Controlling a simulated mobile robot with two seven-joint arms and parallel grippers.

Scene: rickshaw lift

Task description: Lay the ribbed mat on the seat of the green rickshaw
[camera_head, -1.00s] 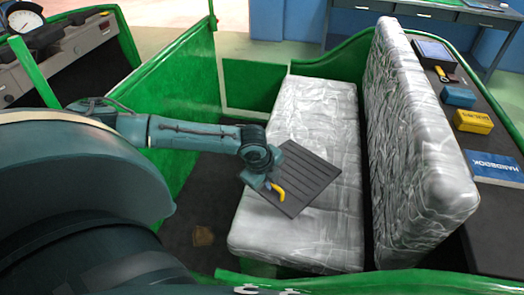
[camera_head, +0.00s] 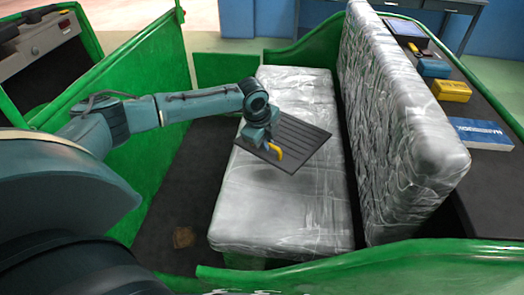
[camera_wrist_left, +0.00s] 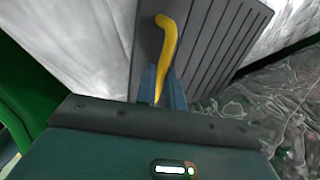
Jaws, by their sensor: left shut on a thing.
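The ribbed mat (camera_head: 301,140) is a dark grey, thin panel with parallel grooves. It is over the far half of the silvery, plastic-wrapped seat (camera_head: 285,205) of the green rickshaw (camera_head: 130,135). My left gripper (camera_head: 264,146) is shut at the mat's near-left edge, where a curved yellow piece (camera_head: 276,152) sticks out. In the left wrist view the yellow piece (camera_wrist_left: 166,45) rises from between the blue fingers (camera_wrist_left: 162,88), against the mat (camera_wrist_left: 205,45). I cannot tell whether the mat touches the seat. My right gripper is out of view.
The wrapped backrest (camera_head: 395,130) stands along the right of the seat. Behind it a dark shelf (camera_head: 490,190) holds a blue box (camera_head: 433,68), a yellow box (camera_head: 451,91) and a blue book (camera_head: 481,133). Green side panels border the cabin. The seat's near half is clear.

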